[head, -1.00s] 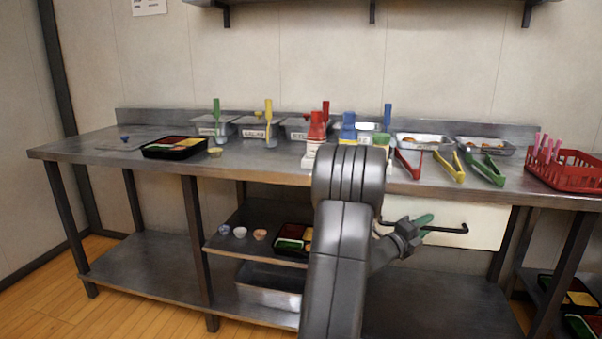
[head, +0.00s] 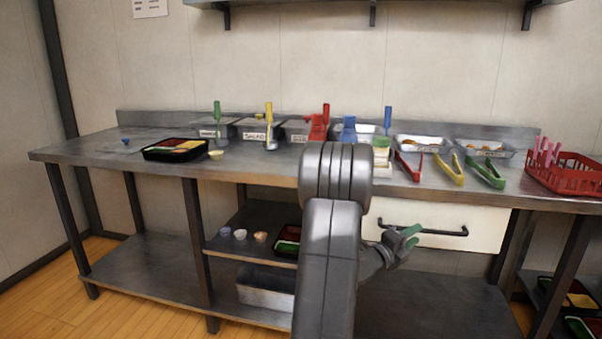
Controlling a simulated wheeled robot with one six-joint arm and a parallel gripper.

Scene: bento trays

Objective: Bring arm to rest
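My gripper (head: 407,239) is at the lower middle right in the head view, in front of the white drawer (head: 440,226). It is beside my grey arm and below the table top. My arm hides part of the table's front edge and of the shelves.
The metal table (head: 90,151) holds a bento tray (head: 148,153), a small yellow cup (head: 216,155), ingredient pans, and red, yellow (head: 449,172) and green tongs. A red basket (head: 570,180) stands at the right. Cups and a tray sit on the shelf below.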

